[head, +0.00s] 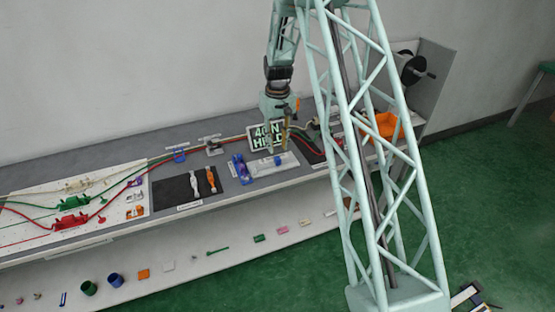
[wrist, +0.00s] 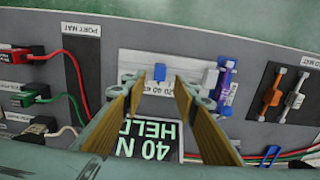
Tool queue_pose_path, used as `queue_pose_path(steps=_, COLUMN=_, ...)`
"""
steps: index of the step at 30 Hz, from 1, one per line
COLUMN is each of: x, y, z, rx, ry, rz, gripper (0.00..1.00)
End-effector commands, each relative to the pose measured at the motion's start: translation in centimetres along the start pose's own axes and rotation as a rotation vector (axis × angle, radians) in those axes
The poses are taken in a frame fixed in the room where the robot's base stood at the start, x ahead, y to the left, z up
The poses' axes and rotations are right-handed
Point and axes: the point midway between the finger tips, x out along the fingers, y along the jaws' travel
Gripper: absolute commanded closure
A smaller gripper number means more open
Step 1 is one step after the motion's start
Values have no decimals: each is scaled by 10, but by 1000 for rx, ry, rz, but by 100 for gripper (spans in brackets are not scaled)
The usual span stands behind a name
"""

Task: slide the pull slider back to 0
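The pull slider is a white plate (wrist: 185,50) with a printed scale and a small blue block (wrist: 158,71). In the head view the plate (head: 284,166) lies on the bench, with the blue block (head: 277,161) near its middle. A sign (wrist: 150,138) reading "40 N HELD" stands behind the plate; it also shows in the head view (head: 262,136). My gripper (wrist: 159,82) is open, its two tan fingers spread. The blue block shows between and just beyond the fingertips; contact cannot be told. In the head view my gripper (head: 279,148) points down above the plate.
A purple-blue device (head: 239,168) with a white block (wrist: 209,80) sits at one end of the plate. A dark mat with white and orange levers (head: 211,179) lies to the left. An orange bin (head: 383,126) and cable ports (wrist: 30,95) lie on the other side.

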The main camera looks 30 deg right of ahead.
Motion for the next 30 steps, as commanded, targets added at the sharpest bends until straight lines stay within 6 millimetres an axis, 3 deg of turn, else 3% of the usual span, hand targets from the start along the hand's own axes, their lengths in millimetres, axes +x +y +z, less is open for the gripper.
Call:
queue_pose_path(steps=15, x=63, y=0, z=1, rx=0, ry=-2, rz=0, gripper=73)
queue_pose_path(steps=30, x=77, y=0, z=0, rx=0, ry=0, rz=0, gripper=73)
